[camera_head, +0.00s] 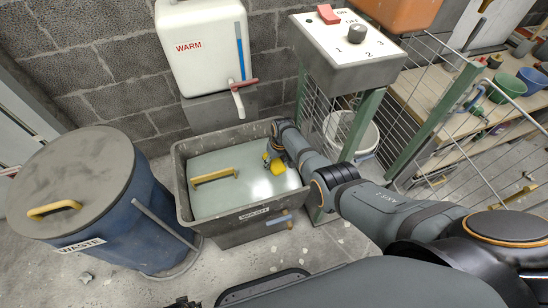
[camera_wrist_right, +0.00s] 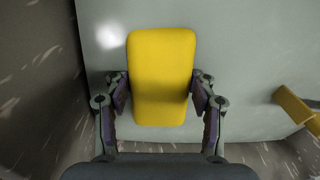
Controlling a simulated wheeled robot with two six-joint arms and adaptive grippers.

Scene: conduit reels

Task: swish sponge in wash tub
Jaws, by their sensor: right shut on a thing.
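The yellow sponge (camera_wrist_right: 162,85) is held between the two fingers of my right gripper (camera_wrist_right: 160,90). In the head view the sponge (camera_head: 278,167) shows at the end of my right arm, over the right part of the grey wash tub (camera_head: 252,233). A pale, flat, glossy surface (camera_head: 240,195) with a yellow bar handle (camera_head: 214,177) fills most of the tub's opening. I cannot tell whether the sponge touches that surface. A small dark part at the bottom edge of the head view may be my left gripper (camera_head: 181,302); its fingers cannot be made out.
A blue waste bin (camera_head: 125,222) with a grey lid stands left of the tub. A white tank marked WARM (camera_head: 205,50), with a tap (camera_head: 238,98), is behind it. A switch box on green legs (camera_head: 347,40) and a white bucket (camera_head: 352,130) stand to the right.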

